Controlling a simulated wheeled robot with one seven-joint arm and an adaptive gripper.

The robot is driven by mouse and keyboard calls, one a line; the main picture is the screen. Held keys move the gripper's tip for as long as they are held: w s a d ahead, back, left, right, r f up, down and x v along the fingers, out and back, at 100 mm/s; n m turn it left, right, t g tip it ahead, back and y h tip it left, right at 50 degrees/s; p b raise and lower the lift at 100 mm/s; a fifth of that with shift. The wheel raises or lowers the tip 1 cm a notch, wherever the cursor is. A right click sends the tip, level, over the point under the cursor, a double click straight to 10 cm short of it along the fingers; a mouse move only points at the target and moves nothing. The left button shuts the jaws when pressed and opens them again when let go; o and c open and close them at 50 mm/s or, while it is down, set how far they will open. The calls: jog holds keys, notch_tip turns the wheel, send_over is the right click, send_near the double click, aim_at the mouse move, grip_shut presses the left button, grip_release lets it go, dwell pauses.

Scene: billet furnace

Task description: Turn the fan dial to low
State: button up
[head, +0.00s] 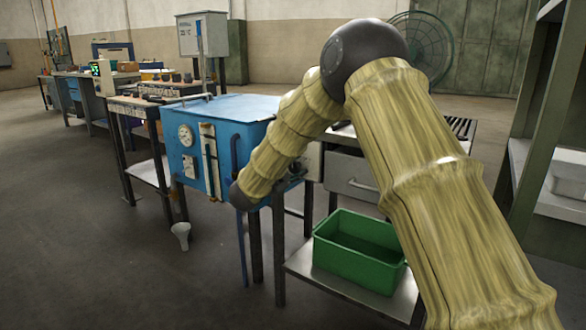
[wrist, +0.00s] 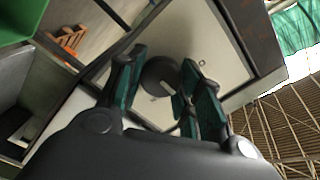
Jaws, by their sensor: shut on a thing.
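The fan dial (wrist: 158,72) is a dark round knob with a pale mark on its face. It sits on a light panel (wrist: 205,45) in the wrist view. My gripper (wrist: 163,88) has its dark green finger pads on both sides of the dial and is shut on it. The pads hide part of the dial's edge, and I cannot read any setting labels around it. In the head view my arm hides the dial and my gripper. A small pale part of what may be the same panel shows beside the arm (head: 312,162).
A blue box with gauges (head: 213,160) stands left of my arm. A green shelf frame (head: 535,130) stands at the right.

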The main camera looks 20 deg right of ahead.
jog(key=shift+s+d+f, duration=0.1)
jog(key=shift+f, duration=0.05)
jog(key=o, duration=1)
jog(key=shift+o, duration=0.2)
jog(key=v, duration=1.2)
